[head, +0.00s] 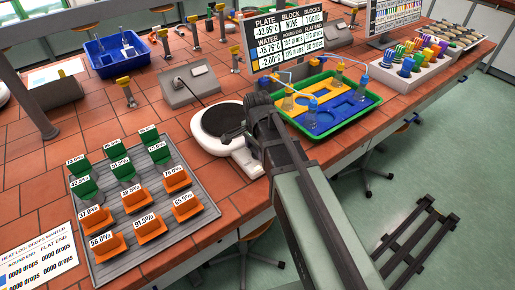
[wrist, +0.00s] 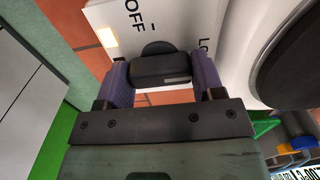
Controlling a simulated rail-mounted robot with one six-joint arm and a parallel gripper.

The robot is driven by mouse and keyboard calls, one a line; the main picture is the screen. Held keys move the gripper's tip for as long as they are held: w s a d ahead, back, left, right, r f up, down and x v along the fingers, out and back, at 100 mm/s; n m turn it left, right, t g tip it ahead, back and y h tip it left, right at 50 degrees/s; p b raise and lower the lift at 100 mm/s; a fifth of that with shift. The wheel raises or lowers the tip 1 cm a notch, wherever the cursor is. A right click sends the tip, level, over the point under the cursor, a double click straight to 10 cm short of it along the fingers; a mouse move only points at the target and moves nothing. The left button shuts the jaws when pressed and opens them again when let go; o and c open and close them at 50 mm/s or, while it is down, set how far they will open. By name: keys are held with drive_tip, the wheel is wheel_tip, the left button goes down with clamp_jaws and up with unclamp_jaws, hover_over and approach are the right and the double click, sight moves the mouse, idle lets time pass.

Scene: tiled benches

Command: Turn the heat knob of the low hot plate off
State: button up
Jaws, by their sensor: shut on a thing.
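The low hot plate (head: 218,122) is white with a round black top, near the bench's front edge in the head view. Its white control panel (head: 244,160) faces the front, partly covered by my arm. In the wrist view the panel (wrist: 199,18) carries the word OFF, part of a label starting "Lo" and a small glowing light (wrist: 106,37). The black heat knob (wrist: 160,69) sits between the two purple-grey fingers of my gripper (wrist: 163,78), which are shut on its sides. I cannot tell which mark the knob points at.
A green tray (head: 330,105) with flasks lies to the right of the hot plate. A grey ribbed tray (head: 175,228) of green and orange boats lies to the left. A grey sloped box (head: 190,85) and a readout screen (head: 290,42) stand behind.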

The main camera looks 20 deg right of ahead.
drive_tip(key=shift+n, duration=0.3)
drive_tip(key=n, duration=0.3)
drive_tip(key=shift+n, duration=0.4)
drive_tip(key=n, duration=0.4)
drive_tip(key=shift+n, duration=0.3)
drive_tip(key=n, duration=0.8)
drive_tip(key=shift+n, duration=0.6)
drive_tip(key=o, duration=0.6)
drive_tip(key=shift+o, duration=0.2)
